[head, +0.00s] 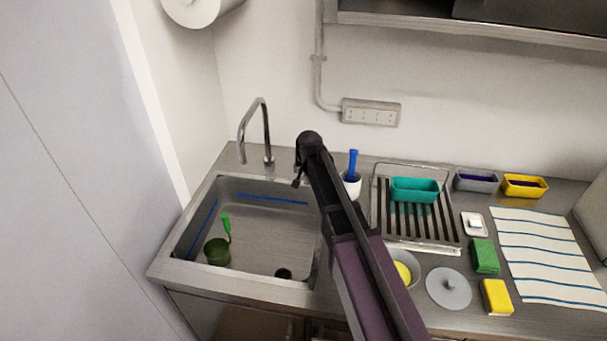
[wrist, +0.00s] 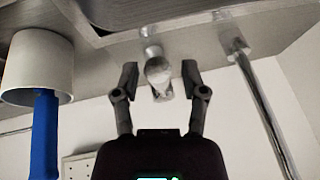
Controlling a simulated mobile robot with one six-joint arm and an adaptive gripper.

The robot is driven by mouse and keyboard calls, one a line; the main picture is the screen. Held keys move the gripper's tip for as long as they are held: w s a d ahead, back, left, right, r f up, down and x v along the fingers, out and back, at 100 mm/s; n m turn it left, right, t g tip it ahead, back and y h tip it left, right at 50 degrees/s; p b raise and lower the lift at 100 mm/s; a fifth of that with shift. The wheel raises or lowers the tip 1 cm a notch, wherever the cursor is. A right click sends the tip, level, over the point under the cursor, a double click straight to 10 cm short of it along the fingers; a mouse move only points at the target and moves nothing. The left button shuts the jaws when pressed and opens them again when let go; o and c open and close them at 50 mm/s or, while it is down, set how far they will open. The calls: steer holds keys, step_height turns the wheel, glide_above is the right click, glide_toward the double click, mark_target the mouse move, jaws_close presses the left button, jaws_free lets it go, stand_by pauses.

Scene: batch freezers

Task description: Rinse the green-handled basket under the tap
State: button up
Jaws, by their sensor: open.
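The basket (head: 217,252) is dark green with a bright green handle (head: 226,224) that stands up. It sits on the sink floor at the left, apart from my gripper. The curved metal tap (head: 264,120) stands behind the sink (head: 255,278); its pipe also shows in the wrist view (wrist: 266,115). I see no water running. My gripper (head: 298,180) is beyond the sink's back right corner, right of the tap. In the wrist view its open fingers (wrist: 159,75) stand on either side of a rounded metal knob (wrist: 158,70); I cannot tell whether they touch it.
A white cup (head: 352,186) with a blue-handled tool (head: 353,163) stands right of my gripper. A drying rack (head: 447,225) holds a teal tub (head: 414,190). Sponges, a round lid (head: 448,288) and a striped cloth (head: 545,255) lie farther right. A wall stands close left of the sink.

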jaws_close()
steer(key=shift+a, duration=0.15)
stand_by(0.4)
